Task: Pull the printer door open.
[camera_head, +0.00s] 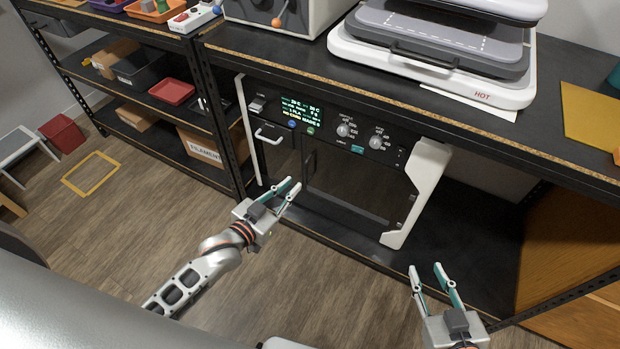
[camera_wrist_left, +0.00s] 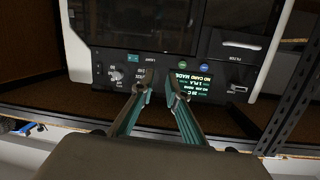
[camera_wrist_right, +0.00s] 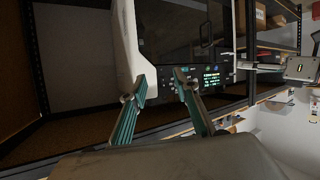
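The printer (camera_head: 424,187) is a white-framed box on the shelf below the worktop, with a dark front door panel (camera_head: 345,185) that looks shut. A control strip with a lit display (camera_head: 301,112) and knobs runs above it. A small white handle (camera_head: 268,135) is at the upper left of the front; it shows in the left wrist view (camera_wrist_left: 242,45) beside a filter label. My left gripper (camera_head: 290,186) is open and empty, in front of the printer's lower left. My right gripper (camera_head: 425,268) is open and empty, in front of and below the printer's right side.
The worktop (camera_head: 480,125) overhangs the printer and carries a heat press (camera_head: 440,45) marked hot. A shelf rack (camera_head: 170,110) with bins and boxes stands at the left. The dark shelf (camera_head: 475,235) right of the printer is bare.

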